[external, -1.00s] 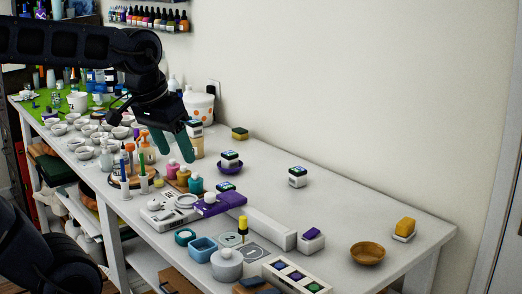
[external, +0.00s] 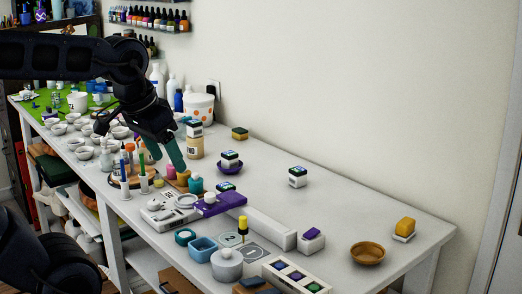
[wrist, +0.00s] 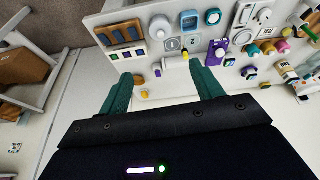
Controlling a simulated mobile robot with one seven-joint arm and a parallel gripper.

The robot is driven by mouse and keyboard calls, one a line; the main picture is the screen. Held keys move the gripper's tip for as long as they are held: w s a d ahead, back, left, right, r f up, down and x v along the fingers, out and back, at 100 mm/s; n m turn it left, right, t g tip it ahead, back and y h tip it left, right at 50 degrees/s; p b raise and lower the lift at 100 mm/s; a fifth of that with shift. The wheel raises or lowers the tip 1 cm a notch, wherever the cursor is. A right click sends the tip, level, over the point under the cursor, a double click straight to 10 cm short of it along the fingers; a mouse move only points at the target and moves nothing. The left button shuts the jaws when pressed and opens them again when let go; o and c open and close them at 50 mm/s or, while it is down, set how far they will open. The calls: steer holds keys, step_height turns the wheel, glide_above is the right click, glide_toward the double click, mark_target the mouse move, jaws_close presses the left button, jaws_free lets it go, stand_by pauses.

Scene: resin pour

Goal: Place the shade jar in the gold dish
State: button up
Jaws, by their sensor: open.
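Several small white jars with dark, teal-printed lids are in the external view, and I cannot tell which one is the shade jar. One jar (external: 298,177) stands alone on the open table. Another jar (external: 230,158) sits in a purple dish (external: 229,169). A third jar (external: 194,129) stands on a beige tub. The gold dish (external: 367,254), golden-brown and round, looks empty near the table's right front. My gripper (external: 168,163) is open and empty over the left-middle clutter, far from the gold dish. Its two teal fingers (wrist: 161,68) are spread in the wrist view.
A yellow sponge block (external: 405,227) sits on a white base beside the gold dish. A long white box (external: 261,229), a purple box (external: 219,204) and a swatch tray (external: 296,276) fill the front middle. The back right of the table (external: 345,200) is clear.

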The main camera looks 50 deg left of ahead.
steer(key=w+a+r+n+g, duration=0.15)
steer(key=w+a+n, duration=0.35)
steer(key=w, duration=0.6)
steer(key=n+g+h, duration=0.3)
steer(key=n+h, duration=0.2)
steer(key=n, duration=0.7)
glide_above(225, 185)
steer(key=a, duration=0.4)
step_height(225, 185, down, 21)
steer(key=shift+y, duration=0.3)
steer(key=x, duration=1)
steer(key=shift+d+f, duration=0.25)
steer(key=shift+d, duration=0.1)
steer(key=shift+c, duration=0.3)
steer(key=c, duration=1.1)
steer(key=shift+c, duration=0.2)
